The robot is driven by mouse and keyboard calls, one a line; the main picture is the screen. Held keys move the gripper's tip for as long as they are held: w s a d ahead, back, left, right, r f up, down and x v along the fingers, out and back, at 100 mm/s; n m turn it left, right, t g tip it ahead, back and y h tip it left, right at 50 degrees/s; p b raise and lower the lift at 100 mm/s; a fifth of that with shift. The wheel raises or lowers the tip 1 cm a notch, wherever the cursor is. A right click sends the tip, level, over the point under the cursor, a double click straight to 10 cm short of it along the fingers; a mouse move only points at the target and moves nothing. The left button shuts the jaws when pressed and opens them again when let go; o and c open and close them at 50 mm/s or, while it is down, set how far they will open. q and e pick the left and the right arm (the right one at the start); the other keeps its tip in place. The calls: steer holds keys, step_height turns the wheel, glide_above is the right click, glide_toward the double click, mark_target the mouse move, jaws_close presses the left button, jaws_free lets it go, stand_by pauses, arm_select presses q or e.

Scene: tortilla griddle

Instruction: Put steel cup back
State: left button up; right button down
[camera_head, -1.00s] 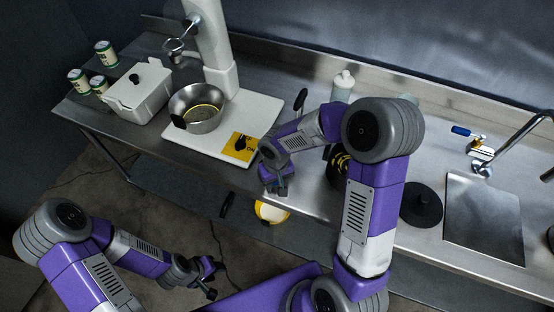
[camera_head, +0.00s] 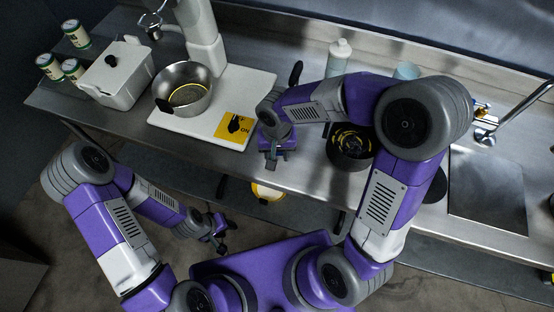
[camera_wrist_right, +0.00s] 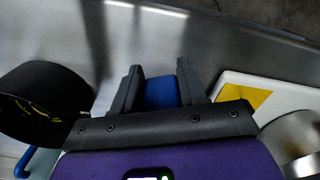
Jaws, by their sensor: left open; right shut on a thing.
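My right gripper (camera_head: 272,160) is over the front of the steel counter, just right of the yellow "ON" label. In the right wrist view its two fingers (camera_wrist_right: 160,85) are shut on a blue thing (camera_wrist_right: 162,93). Only part of this thing shows, and I cannot tell whether it belongs to the steel cup. A round steel vessel (camera_head: 203,92) stands on the white base at the left; I cannot tell if this is the cup. My left gripper (camera_head: 219,240) is open and empty, low in front of the counter.
A black pot (camera_head: 349,160) stands right of my right gripper. A white lidded box (camera_head: 117,78) and several cans are at the left. A bottle (camera_head: 338,60) and a pale blue cup (camera_head: 406,71) are at the back. A sink (camera_head: 487,190) is at the right.

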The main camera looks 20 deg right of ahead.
mark_target(277, 169)
steer(key=shift+f+b, duration=0.5)
steer(key=shift+f, duration=2.6)
steer(key=shift+f, duration=0.1)
steer(key=c, duration=1.1)
jaws_free()
steer(key=shift+f+b, duration=0.1)
steer(key=shift+b, duration=0.2)
steer(key=o, duration=0.5)
steer(key=shift+r, duration=0.2)
steer(key=shift+w+r+p, duration=0.1)
steer(key=shift+r+p, duration=0.3)
step_height(277, 169, up, 11)
steer(key=shift+r+p, duration=0.15)
steer(key=shift+p, duration=1.05)
